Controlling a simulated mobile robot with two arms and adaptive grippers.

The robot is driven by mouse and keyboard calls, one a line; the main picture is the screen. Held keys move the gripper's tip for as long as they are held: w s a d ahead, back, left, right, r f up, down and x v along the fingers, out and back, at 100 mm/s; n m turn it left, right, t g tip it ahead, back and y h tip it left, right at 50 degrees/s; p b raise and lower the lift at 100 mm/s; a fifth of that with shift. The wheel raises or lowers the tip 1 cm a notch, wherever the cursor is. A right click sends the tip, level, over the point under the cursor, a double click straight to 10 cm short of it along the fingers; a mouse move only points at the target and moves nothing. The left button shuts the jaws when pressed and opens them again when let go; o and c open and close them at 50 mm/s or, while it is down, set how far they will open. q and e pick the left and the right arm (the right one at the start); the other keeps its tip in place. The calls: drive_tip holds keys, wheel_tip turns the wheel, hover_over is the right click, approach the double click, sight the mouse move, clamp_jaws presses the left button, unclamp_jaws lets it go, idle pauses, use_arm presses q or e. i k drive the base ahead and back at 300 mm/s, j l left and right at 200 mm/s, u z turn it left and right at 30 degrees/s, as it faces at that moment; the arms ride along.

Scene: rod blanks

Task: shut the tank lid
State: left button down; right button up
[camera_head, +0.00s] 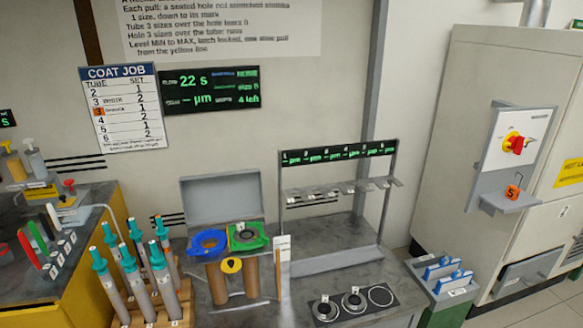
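A grey rectangular panel (222,198), which looks like the tank lid, stands raised at the back of the middle bench. In front of it sit a blue ring-shaped part (194,244) and a green part (248,245) with a dark round centre. Two brown cylinders (251,275) stand below them, with a round yellow tag (231,265) between. The tank body and its opening are largely hidden or hard to tell apart from these parts. Neither of my grippers is in view.
A rack of several teal-topped tubes (130,275) stands left of the bench. A dark plate with round seats (352,304) lies at the front right. A metal frame (387,205) with a display stands behind. A green bin (447,287) and a large cabinet (455,130) are at right.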

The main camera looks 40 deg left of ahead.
sight(226, 196)
drive_tip(key=u, duration=1.65)
